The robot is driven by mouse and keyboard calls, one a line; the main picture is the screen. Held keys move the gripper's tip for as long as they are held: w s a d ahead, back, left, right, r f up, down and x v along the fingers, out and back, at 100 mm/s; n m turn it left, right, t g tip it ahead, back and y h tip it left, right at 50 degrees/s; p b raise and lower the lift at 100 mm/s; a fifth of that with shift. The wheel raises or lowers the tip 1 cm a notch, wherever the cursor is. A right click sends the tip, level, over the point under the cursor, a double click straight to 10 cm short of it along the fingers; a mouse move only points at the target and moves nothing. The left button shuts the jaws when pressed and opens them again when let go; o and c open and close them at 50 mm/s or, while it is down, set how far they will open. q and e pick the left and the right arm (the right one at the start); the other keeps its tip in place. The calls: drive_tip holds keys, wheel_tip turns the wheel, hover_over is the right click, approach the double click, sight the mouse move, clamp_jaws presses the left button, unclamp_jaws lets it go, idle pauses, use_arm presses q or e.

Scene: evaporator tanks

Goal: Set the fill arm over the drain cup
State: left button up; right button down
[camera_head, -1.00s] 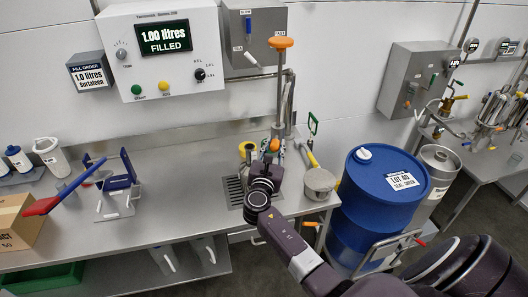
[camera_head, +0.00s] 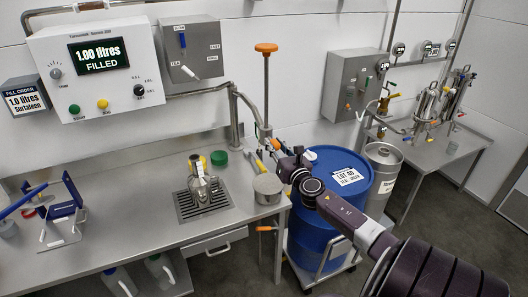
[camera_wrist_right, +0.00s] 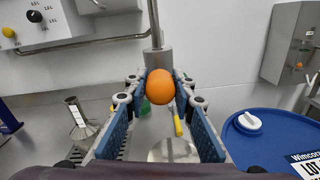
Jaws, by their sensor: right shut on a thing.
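The fill arm (camera_head: 247,104) is a grey pipe that bends out from an upright post to a vertical rod with an orange top handle (camera_head: 266,48). My right gripper (camera_head: 280,150) is shut on the orange ball knob (camera_wrist_right: 160,88) at the arm's outer end, below a grey cylinder. In the head view the arm's outer end appears above this cup; exact alignment cannot be told. The cup partly shows below the knob in the wrist view (camera_wrist_right: 174,151). My left gripper is not in view.
A blue drum (camera_head: 318,225) stands close to the counter's right end. The counter's middle is clear.

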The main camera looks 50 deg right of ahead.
drive_tip(key=shift+s+d, duration=0.15)
drive_tip(key=shift+d, duration=0.35)
drive_tip(key=shift+d+r+y, duration=0.1)
drive_tip(key=shift+y, duration=0.2)
drive_tip(key=c, duration=1.6)
unclamp_jaws()
drive_tip(key=shift+s, duration=0.1)
drive_tip(key=shift+s+a+f, duration=0.2)
drive_tip(key=shift+s+a, duration=0.1)
drive_tip(key=shift+s, duration=0.3)
drive_tip(key=v, duration=1)
drive_tip(key=shift+s, duration=0.25)
